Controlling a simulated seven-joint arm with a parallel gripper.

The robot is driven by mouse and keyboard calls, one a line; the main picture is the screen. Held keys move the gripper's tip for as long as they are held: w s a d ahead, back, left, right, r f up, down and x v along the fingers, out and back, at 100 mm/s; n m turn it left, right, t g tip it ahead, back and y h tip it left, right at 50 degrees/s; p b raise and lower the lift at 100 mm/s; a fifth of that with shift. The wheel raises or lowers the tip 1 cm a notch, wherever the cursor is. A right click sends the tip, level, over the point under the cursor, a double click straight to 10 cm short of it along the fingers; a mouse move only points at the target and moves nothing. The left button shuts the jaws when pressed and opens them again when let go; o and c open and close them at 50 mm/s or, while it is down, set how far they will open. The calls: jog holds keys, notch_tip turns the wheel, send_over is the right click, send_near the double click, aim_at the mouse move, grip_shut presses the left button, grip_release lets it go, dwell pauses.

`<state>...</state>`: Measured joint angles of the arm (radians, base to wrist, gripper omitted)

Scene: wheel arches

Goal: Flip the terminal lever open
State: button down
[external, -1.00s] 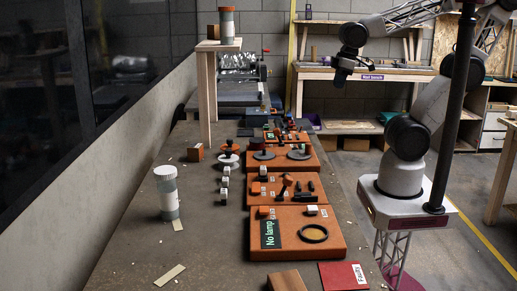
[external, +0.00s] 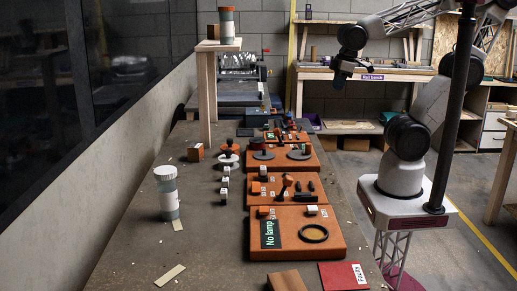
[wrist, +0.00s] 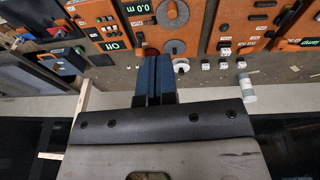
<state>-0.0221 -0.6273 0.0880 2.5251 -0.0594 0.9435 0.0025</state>
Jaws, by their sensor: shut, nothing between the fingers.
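My gripper (external: 341,78) is high above the floor, to the right of the workbench and well apart from the orange boards. In the wrist view its blue fingers (wrist: 153,78) are together, with nothing between them. An orange and black lever (external: 286,186) stands up on an orange board (external: 262,202) in the middle of the bench. Small white and grey blocks (external: 225,182) stand in a row left of the boards. I cannot tell for sure which part is the terminal lever.
A "No lamp" board (external: 333,245) with a black ring is at the near end. A white and grey cylinder (external: 168,195) stands at the left. A wooden stand (external: 209,100) rises behind, carrying another cylinder (external: 226,28). A red "Faulty" card (external: 345,275) lies at the front edge.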

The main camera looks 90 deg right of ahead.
jog(key=w+a+f+n+t+h, duration=0.3)
jog(key=w+a+f+n+h, duration=0.55)
jog(key=n, duration=0.75)
jog(key=s+a+f+n+t+y, duration=0.1)
jog(key=a+f+n+t+y, duration=0.1)
jog(key=a+n, duration=0.4)
jog(key=s+a+f+n+t+y, duration=0.2)
jog(key=a+f+n+t+y, duration=0.1)
jog(key=a+n, duration=0.4)
jog(key=s+a+f+n+t+y, duration=0.1)
jog(key=a+f+n+t+y, duration=0.2)
jog(key=a, duration=0.9)
notch_tip(320, 180, down, 3)
jog(key=n+y, duration=0.1)
jog(key=n, duration=0.2)
jog(key=shift+s+r, duration=0.2)
jog(key=shift+s, duration=0.15)
jog(key=shift+w+d+f, duration=0.1)
jog(key=shift+w, duration=0.05)
